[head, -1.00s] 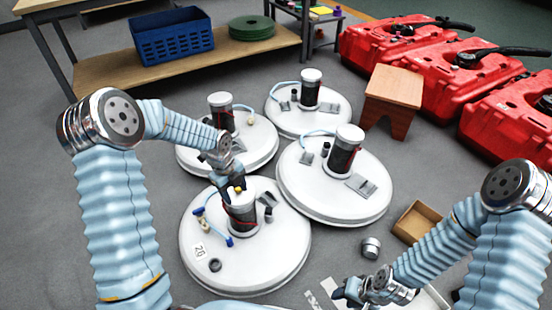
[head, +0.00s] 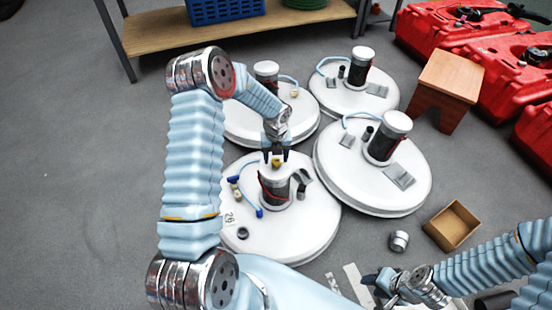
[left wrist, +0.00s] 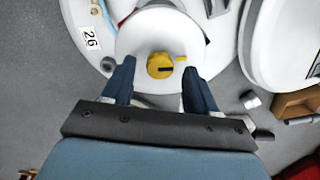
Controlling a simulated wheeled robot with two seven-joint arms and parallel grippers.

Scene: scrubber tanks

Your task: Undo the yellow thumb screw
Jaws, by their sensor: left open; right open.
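The yellow thumb screw (head: 277,162) sits on the white cap of the dark canister (head: 274,188) on the nearest white round tank (head: 310,226), labelled 26. In the left wrist view the yellow thumb screw (left wrist: 160,66) is a round knob with a dark slot and a small yellow tab beside it. My left gripper (head: 276,156) is open just over the cap. In the left wrist view its two fingers (left wrist: 160,82) stand on either side of the screw with gaps. My right gripper (head: 372,288) is open and empty, low at the front right.
Several similar white tanks (head: 372,160) stand close behind and to the right. A blue hose (head: 240,190) lies on the near tank. A metal cup (head: 399,241), an open cardboard box (head: 452,226), a wooden stool (head: 447,80) and red containers (head: 440,30) are at right. Floor at left is clear.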

